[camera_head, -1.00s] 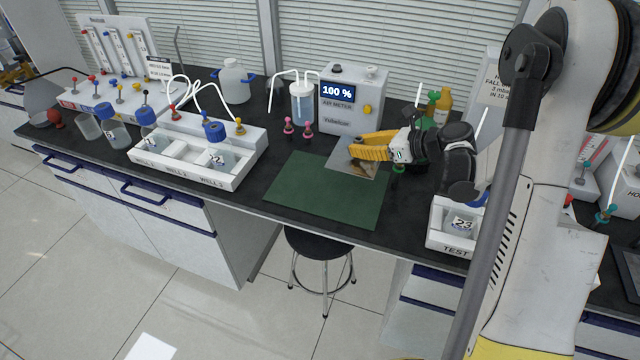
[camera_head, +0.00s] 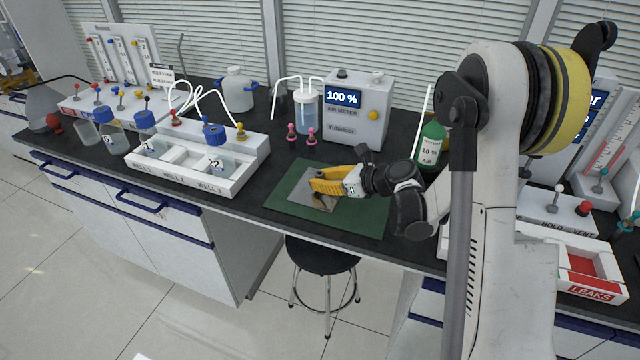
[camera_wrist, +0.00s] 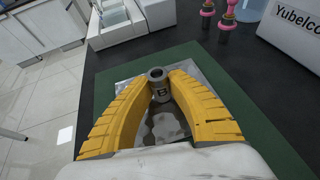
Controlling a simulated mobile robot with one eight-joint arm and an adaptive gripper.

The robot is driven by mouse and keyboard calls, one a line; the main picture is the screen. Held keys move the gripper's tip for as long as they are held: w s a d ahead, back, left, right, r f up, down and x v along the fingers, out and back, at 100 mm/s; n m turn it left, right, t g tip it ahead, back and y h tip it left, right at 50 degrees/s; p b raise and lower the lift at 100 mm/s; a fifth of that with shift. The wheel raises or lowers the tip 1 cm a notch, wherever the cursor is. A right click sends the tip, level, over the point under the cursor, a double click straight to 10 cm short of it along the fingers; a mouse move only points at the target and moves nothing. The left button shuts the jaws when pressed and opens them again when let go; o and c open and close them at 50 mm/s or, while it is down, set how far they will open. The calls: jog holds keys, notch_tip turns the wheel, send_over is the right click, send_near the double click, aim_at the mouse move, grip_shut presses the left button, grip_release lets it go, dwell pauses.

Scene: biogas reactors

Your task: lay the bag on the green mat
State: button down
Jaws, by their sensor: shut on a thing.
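The bag (camera_head: 298,190) is a flat, greyish, see-through sheet with a dark patch inside. The fingers hide part of the bag.
A white well tray (camera_head: 205,172) stands left of the mat. The air meter box (camera_head: 357,112) and two pink-topped fittings (camera_head: 301,135) stand behind it. A green bottle (camera_head: 430,146) is to the right. The bench's front edge runs close before the mat, with a stool (camera_head: 323,256) below.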

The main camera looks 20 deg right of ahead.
jog(key=shift+r, duration=0.15)
jog(key=c, duration=1.4)
grip_release()
jog(key=shift+o, duration=0.2)
